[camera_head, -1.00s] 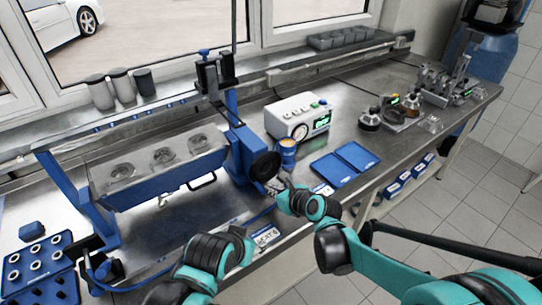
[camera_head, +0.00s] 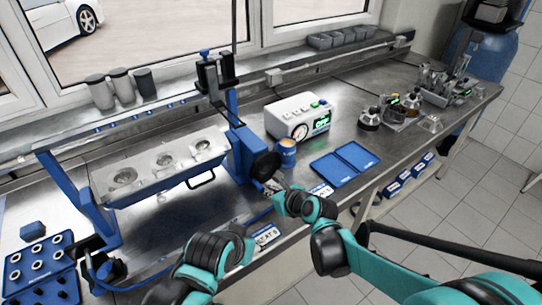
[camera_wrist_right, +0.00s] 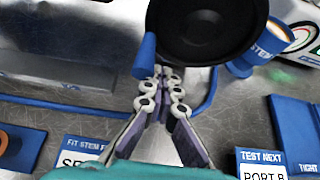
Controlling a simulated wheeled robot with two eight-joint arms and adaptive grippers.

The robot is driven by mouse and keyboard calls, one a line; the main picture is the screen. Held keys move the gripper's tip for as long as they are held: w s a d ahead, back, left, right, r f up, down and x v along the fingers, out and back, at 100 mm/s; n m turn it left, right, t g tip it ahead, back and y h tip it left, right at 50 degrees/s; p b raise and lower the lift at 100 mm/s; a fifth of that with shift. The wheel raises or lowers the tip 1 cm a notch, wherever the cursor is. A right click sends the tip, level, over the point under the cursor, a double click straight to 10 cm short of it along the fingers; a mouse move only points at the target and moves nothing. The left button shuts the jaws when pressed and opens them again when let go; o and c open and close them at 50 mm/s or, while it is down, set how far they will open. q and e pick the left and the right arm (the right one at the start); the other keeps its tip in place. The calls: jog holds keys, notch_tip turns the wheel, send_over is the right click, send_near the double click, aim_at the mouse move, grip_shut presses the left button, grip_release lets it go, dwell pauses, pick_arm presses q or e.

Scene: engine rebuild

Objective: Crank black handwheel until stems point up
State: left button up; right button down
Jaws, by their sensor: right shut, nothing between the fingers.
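The black handwheel (camera_head: 265,166) is on the right end post of a blue stand (camera_head: 243,150). It fills the top of the right wrist view (camera_wrist_right: 205,28), with a blue crank handle (camera_wrist_right: 147,56) at its lower left rim. My right gripper (camera_head: 272,186) is shut and empty, just below the wheel. In the wrist view its fingertips (camera_wrist_right: 164,74) are close beside the handle; contact is unclear. The silver engine block (camera_head: 165,163) hangs in the stand, its face with round openings tilted upward. Stems are too small to make out. My left gripper is not in view.
A white tester box (camera_head: 298,117), a blue cup (camera_head: 286,152) and an open blue tray (camera_head: 344,165) stand right of the wheel. A blue tray of rings (camera_head: 40,262) is at the lower left. Labelled cards lie near my right gripper.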

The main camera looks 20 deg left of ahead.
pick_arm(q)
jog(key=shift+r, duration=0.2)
pick_arm(e)
jog(key=shift+s+a+r, duration=0.15)
jog(key=shift+s+r, duration=0.05)
jog(key=shift+s, duration=0.05)
pick_arm(q)
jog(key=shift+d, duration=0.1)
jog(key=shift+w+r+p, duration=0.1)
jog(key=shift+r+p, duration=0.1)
jog(key=shift+p, duration=0.1)
pick_arm(e)
jog(key=shift+s+a+r, duration=0.15)
jog(key=shift+s+r, duration=0.05)
jog(key=shift+r, duration=0.1)
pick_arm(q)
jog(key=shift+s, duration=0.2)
pick_arm(e)
jog(key=shift+s+a+r, duration=0.1)
jog(key=shift+s+a, duration=0.05)
jog(key=shift+a, duration=0.05)
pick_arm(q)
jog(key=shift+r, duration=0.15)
pick_arm(e)
jog(key=shift+r, duration=0.1)
